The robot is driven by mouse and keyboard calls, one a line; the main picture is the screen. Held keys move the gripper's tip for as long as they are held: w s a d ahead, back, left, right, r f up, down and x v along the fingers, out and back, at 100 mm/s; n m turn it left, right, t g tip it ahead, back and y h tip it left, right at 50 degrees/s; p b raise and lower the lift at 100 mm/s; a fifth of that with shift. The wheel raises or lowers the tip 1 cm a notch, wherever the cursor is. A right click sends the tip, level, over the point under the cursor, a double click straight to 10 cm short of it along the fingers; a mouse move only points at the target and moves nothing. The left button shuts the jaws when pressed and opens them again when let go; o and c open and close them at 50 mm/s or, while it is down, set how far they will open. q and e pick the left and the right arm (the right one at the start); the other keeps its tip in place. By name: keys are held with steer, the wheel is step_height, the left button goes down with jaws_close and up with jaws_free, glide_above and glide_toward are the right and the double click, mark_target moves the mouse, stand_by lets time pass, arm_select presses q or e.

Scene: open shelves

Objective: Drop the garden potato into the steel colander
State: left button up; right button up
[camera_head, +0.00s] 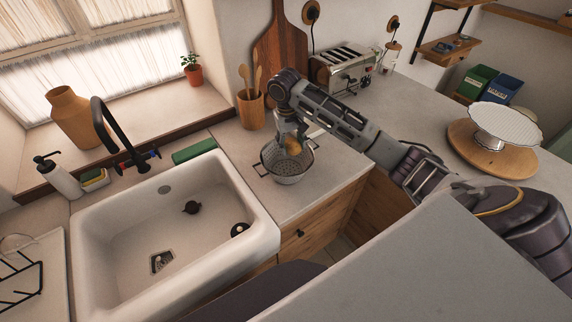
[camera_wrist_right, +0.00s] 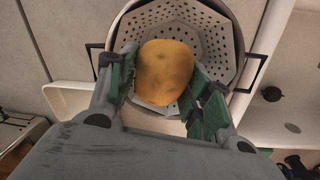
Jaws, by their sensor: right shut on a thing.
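The steel colander (camera_head: 287,178) stands on the counter to the right of the sink, with its perforated bowl facing up. In the right wrist view the colander (camera_wrist_right: 215,35) lies behind the fingers, with a dark handle on each side. My right gripper (camera_head: 290,143) points down over the colander. It is shut on the garden potato (camera_wrist_right: 165,70), a yellow-brown lump between the two green-padded fingers. In the head view the potato (camera_head: 292,146) shows small and partly covered by the gripper. The exact gap between potato and bowl is hard to tell. My left gripper is not in view.
The white sink (camera_head: 262,232) lies left of the colander. A utensil pot (camera_head: 250,109), a cutting board (camera_head: 281,45) and a toaster (camera_head: 343,68) stand behind it. A cake stand (camera_head: 507,124) sits on a round board at right. Counter in front of the colander is clear.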

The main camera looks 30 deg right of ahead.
steer(key=shift+f, duration=2)
steer(key=o, duration=1.1)
steer(key=shift+o, duration=0.2)
steer(key=shift+w+a+r, duration=0.1)
steer(key=shift+a+r, duration=0.1)
steer(key=shift+r, duration=1.8)
steer(key=shift+a+r, duration=0.25)
steer(key=shift+r, duration=1.7)
steer(key=shift+w+a+r, duration=0.1)
steer(key=shift+a+r, duration=0.1)
steer(key=shift+r, duration=1.8)
steer(key=shift+s, duration=0.1)
steer(key=shift+s, duration=0.1)
